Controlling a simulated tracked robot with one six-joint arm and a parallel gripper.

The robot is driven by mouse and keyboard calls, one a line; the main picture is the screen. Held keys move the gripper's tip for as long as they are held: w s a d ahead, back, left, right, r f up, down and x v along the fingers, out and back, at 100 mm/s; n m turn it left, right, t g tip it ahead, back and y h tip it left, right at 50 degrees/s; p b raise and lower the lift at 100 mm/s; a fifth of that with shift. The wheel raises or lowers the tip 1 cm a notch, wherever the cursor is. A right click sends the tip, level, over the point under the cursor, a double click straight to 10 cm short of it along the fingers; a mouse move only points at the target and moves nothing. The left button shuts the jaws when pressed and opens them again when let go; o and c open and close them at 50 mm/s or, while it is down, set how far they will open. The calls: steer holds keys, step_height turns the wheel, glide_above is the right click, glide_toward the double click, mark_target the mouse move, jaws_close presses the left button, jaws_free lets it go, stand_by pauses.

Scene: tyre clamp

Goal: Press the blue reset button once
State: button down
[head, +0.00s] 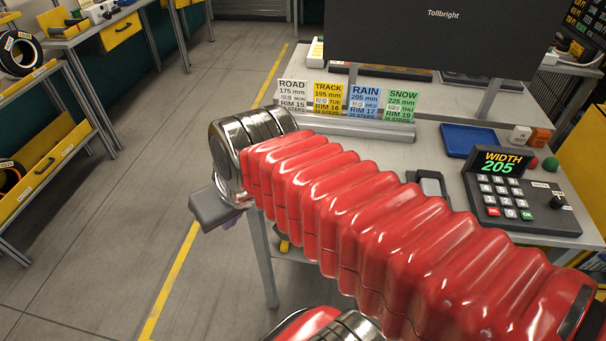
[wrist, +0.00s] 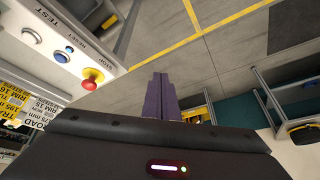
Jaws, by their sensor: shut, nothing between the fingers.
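The blue reset button (wrist: 59,56) shows at the upper left of the wrist view, on a light panel (wrist: 48,72), with the word RESET beside it. It sits between a white button (wrist: 32,35) marked TEST and a red mushroom button (wrist: 92,82) on a yellow base. My gripper (wrist: 161,78) is shut and empty, its purple fingers over open floor, to the right of the panel and apart from it. In the head view my gripper (head: 230,222) is mostly hidden at the end of my red arm. I cannot make out the blue button there.
Cards marked ROAD, TRACK, RAIN and SNOW (head: 401,103) stand on the bench behind my arm. A keypad (head: 510,197) reading WIDTH 205 and a blue tray (head: 470,139) lie to the right. A yellow line (head: 176,275) crosses clear floor; racks (head: 45,75) stand left.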

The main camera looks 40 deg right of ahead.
steer(key=w+d+m+t, duration=0.2)
steer(key=w+d+m, duration=0.1)
steer(key=d, duration=1)
steer(key=w+d+m+t+y, duration=0.1)
steer(key=w+d, duration=0.3)
steer(key=d, duration=0.9)
steer(key=shift+w+d+f+m+t+y, duration=0.3)
steer(key=shift+f+m+t, duration=0.1)
steer(key=shift+m, duration=0.5)
steer(key=shift+a, duration=0.1)
steer(key=shift+f, duration=4.4)
steer(key=shift+f, duration=0.1)
steer(key=shift+f, duration=0.3)
steer(key=shift+f, duration=0.4)
steer(key=shift+r, duration=0.85)
